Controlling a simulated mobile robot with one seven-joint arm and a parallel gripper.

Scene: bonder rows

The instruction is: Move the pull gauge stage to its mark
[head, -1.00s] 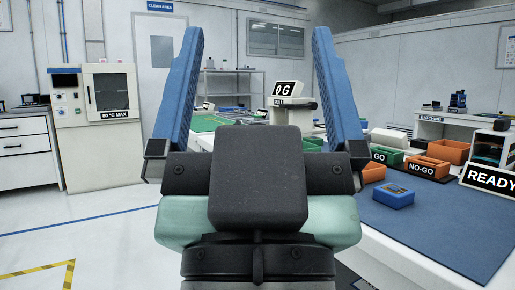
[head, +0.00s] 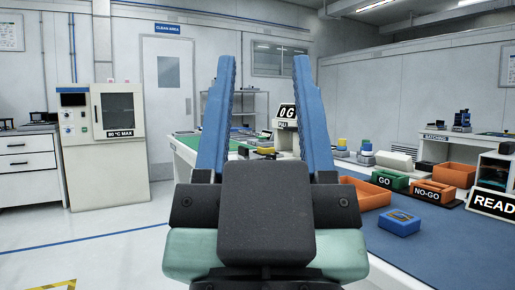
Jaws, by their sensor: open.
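My gripper (head: 263,75) is open and empty, its two blue fingers pointing up and away in the middle of the head view. Small dark and yellow items (head: 265,152) show between the fingers in front of the gauge. I cannot tell which of these is the stage, and no mark for it is clearly visible.
The bench at right has a blue mat (head: 440,245) with a blue box (head: 399,222), a green GO bin (head: 389,180), an orange NO-GO bin (head: 432,191) and a READY sign (head: 492,202). An oven cabinet (head: 102,150) stands at left. The floor at left is open.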

